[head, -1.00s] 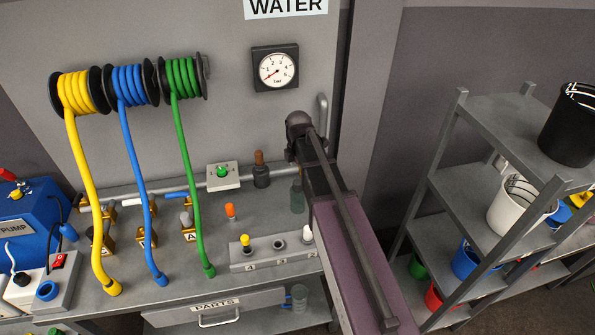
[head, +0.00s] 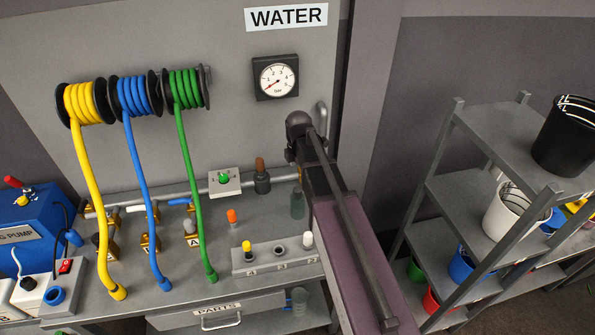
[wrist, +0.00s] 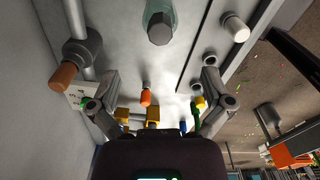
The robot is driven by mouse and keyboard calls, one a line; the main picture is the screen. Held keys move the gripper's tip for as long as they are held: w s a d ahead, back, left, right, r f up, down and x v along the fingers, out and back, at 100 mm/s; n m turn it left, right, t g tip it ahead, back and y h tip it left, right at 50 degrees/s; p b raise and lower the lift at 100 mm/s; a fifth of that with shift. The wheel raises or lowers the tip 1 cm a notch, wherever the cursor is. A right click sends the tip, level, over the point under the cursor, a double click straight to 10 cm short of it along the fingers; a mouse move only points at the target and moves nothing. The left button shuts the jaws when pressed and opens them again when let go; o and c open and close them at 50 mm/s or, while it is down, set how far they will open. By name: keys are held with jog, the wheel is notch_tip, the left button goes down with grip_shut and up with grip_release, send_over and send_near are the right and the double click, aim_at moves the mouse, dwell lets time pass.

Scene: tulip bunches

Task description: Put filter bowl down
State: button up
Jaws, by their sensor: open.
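A dark teal, see-through bowl (head: 297,203), which looks like the filter bowl, stands on the bench just left of my arm in the head view. In the wrist view it shows at the top centre (wrist: 160,25), beyond my fingers. My gripper (wrist: 158,92) is open and empty, its two fingers spread wide to left and right. The bowl is apart from both fingers in that view. In the head view my arm covers the gripper.
A grey block (head: 275,258) with coloured plugs is in front. Three hoses hang at left. A shelf rack (head: 490,135) with buckets stands right.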

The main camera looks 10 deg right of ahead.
jog(key=shift+s, duration=0.1)
jog(key=s+m, duration=1.6)
jog(key=m, duration=0.4)
jog(key=shift+a+m, duration=0.25)
jog(key=shift+m, duration=0.05)
notch_tip(320, 180, down, 6)
jog(key=b, duration=0.6)
